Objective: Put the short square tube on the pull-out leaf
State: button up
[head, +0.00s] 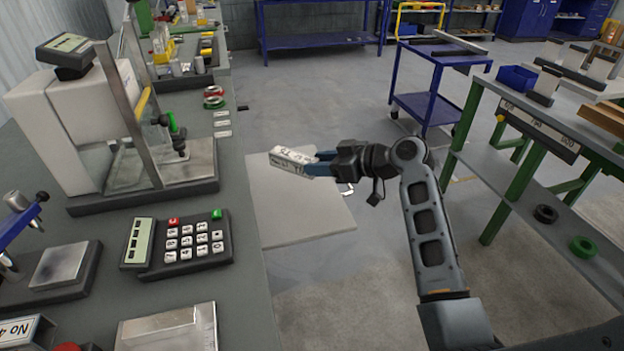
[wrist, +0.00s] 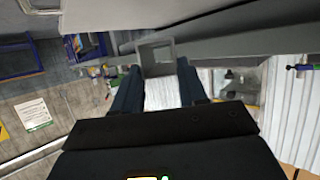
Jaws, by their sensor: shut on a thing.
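The short square tube (head: 290,157) is pale with dark markings on its side. My gripper (head: 315,163) is shut on it with blue fingers, and the tube sticks out to the left. In the wrist view the tube's hollow square end (wrist: 157,58) shows beyond the fingers (wrist: 160,90). The pull-out leaf (head: 295,212) is a flat light-grey panel at the right side of the green-grey bench. In the head view the tube overlaps the leaf's far part; it appears held above it, but the gap is hard to judge. The leaf's visible surface is bare.
A green-legged table (head: 530,150) stands right, and a blue trolley (head: 428,105) behind. Open floor lies between bench and table.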

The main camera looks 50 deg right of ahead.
aim_at(313, 179)
jog(key=shift+w+a+f, duration=0.5)
jog(key=shift+w+a, duration=0.05)
jog(key=shift+a, duration=0.2)
jog(key=shift+a+f, duration=0.1)
jog(key=shift+f, duration=1.95)
jog(key=shift+f, duration=0.15)
jog(key=o, duration=1.1)
